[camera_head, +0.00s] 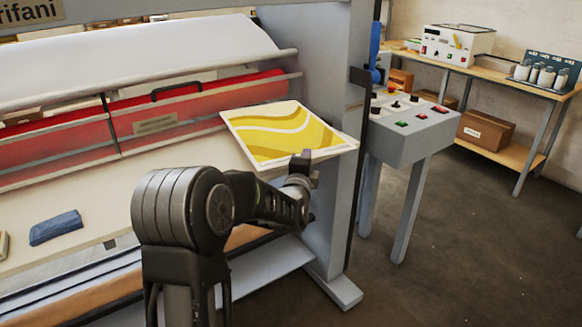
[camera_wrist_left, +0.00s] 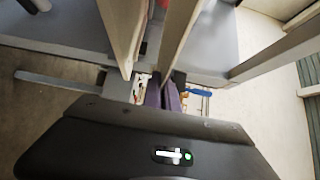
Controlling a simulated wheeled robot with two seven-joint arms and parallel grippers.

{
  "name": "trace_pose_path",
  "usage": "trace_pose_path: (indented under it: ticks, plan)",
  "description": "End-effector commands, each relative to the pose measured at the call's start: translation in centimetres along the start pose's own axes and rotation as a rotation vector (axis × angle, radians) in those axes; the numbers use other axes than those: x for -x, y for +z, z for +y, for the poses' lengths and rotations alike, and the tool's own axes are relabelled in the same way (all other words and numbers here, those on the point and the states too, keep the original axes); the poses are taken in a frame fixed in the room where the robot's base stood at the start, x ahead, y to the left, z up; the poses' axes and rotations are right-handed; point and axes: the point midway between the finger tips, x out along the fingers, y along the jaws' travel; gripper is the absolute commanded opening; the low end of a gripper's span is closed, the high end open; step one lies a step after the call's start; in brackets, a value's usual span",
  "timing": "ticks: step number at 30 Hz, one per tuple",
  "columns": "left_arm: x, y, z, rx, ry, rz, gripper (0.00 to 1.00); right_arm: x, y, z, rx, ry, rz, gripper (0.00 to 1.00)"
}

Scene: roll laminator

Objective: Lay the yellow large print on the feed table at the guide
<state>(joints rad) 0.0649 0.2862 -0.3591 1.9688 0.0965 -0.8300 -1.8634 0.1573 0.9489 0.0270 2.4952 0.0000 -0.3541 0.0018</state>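The yellow large print (camera_head: 285,132) is a pale-bordered sheet with wavy yellow bands. In the head view it is at the right end of the cream feed table (camera_head: 150,190), in front of the red roller cover. My left gripper (camera_head: 303,162) is at the print's front edge, with one finger showing above the sheet. Its fingers (camera_wrist_left: 165,95) are close together in the left wrist view, and it looks shut on that edge. Whether the sheet rests flat on the table or is slightly raised I cannot tell. I cannot make out the guide. My right gripper is not in view.
A folded blue cloth (camera_head: 56,227) lies on the table's left part. The grey control box (camera_head: 412,130) with buttons stands right of the machine's side frame (camera_head: 335,70). A workbench (camera_head: 520,80) is at the back right. The floor on the right is clear.

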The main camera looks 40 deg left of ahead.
Motion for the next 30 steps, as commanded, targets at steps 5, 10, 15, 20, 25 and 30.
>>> trace_pose_path:
  ticks: [5, 10, 15, 20, 25, 30]
  plan:
    - [0.0, 0.0, 3.3, -0.002, 0.005, 0.0, 0.0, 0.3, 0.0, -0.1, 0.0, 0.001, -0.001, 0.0]
    - [0.0, 0.0, 5.2, 0.0, 0.001, 0.0, 0.0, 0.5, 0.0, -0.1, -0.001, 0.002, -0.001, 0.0]
    - [0.0, 0.0, 5.2, 0.001, -0.003, 0.0, 0.0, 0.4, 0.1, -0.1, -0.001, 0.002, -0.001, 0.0]
    - [0.0, 0.0, 5.5, 0.0, -0.001, 0.0, 0.0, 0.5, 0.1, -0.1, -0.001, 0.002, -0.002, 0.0]
    - [0.0, 0.0, 7.7, -0.002, 0.004, 0.001, 0.0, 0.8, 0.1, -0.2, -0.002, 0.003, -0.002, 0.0]
    - [0.1, -0.1, 9.0, 0.001, -0.001, 0.001, 0.0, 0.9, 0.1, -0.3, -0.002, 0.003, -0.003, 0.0]
